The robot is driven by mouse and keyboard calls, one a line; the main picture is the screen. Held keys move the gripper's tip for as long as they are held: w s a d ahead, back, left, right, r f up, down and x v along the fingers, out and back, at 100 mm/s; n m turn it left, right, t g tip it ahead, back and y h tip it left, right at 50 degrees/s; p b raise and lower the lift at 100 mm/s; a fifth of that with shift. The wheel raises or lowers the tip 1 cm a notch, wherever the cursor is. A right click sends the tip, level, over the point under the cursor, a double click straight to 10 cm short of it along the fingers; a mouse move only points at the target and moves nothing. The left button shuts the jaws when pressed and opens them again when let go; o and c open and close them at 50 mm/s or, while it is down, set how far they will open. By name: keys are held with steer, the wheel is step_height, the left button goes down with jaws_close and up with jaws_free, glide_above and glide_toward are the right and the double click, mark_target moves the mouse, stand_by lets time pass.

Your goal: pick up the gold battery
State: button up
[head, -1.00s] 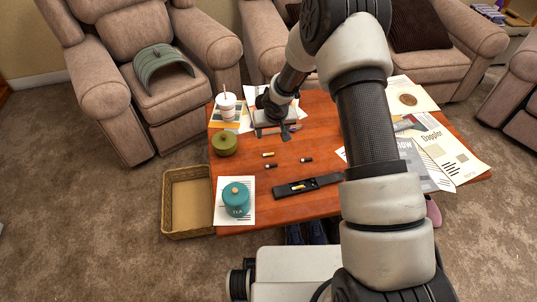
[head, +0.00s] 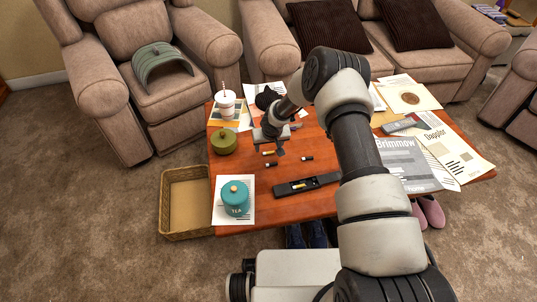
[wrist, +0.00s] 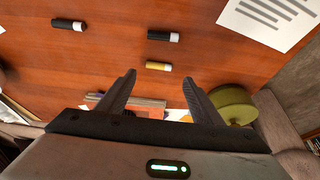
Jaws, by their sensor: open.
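In the head view the gold battery (head: 269,153) is just under my gripper (head: 270,149). In the wrist view my gripper (wrist: 160,77) is open and empty, its two fingers apart. The battery lies just beyond the fingertips, roughly centred between them; I cannot tell the height left above it. Two black batteries with light ends lie close by: one (wrist: 163,36) beyond the gold one, another (wrist: 70,24) farther left.
A black remote (head: 306,185) with an open compartment lies near the table's front. A green pot (head: 223,142), teal tea jar (head: 236,197) and white cup (head: 226,103) stand on the left. Papers (head: 410,165) cover the right. A wicker basket (head: 186,231) is left of the table.

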mark_target(269, 152)
steer(key=f, duration=0.3)
steer(key=shift+w+d+f+b, duration=0.15)
steer(key=shift+w+b, duration=0.1)
steer(key=shift+b, duration=0.15)
steer(key=shift+w+f, duration=0.3)
steer(key=shift+f, duration=0.1)
steer(key=c, duration=1.1)
step_height(269, 152, up, 10)
steer(key=shift+r+p, duration=0.1)
steer(key=shift+p, duration=1.15)
